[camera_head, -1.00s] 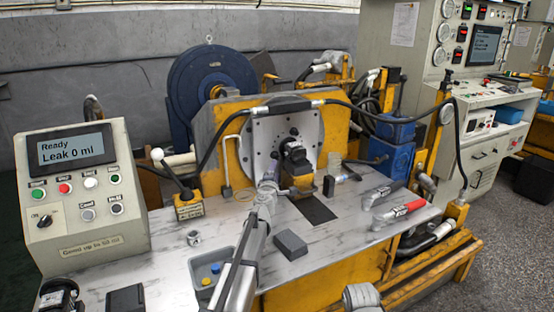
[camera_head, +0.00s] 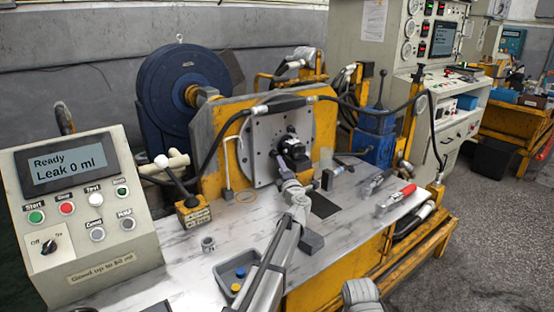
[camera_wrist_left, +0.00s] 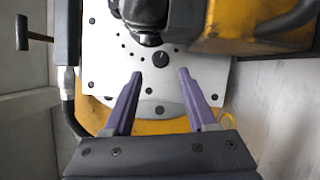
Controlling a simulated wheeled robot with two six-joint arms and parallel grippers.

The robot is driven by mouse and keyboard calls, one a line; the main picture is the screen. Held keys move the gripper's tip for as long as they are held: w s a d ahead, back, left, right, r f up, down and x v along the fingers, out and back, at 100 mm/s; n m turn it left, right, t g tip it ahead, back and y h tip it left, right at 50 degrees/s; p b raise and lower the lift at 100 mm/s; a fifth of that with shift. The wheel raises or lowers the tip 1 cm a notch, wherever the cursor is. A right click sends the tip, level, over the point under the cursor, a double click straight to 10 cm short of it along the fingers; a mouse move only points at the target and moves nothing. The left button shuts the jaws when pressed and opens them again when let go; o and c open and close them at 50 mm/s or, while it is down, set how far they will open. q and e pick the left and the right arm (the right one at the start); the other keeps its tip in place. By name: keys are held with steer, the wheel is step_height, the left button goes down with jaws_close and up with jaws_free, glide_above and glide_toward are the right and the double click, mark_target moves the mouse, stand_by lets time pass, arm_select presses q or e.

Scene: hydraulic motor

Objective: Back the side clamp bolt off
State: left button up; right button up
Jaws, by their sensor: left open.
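The dark hydraulic motor (camera_head: 293,150) is mounted on the pale bolted plate (camera_head: 262,140) of the yellow stand. My left gripper (camera_head: 286,172) is just below the motor, in front of the plate. In the left wrist view, the purple fingers (camera_wrist_left: 159,75) are spread with nothing between them. A small round dark bolt head (camera_wrist_left: 160,57) shows on the plate just beyond the fingertips, with the motor (camera_wrist_left: 143,12) above it and a yellow block (camera_wrist_left: 235,22) to the right. I cannot tell which bolt is the side clamp bolt.
The control panel (camera_head: 80,210) at left reads "Ready, Leak 0 ml". A black hose arches over the motor. A dark grey block (camera_head: 311,242), a grey tray (camera_head: 232,276), a nut (camera_head: 208,244) and a red-handled valve (camera_head: 397,200) are on the bench (camera_head: 180,265).

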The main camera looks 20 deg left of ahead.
mark_target(274, 154)
arm_select(q)
steer(key=x, duration=0.7)
jaws_close()
stand_by(0.3)
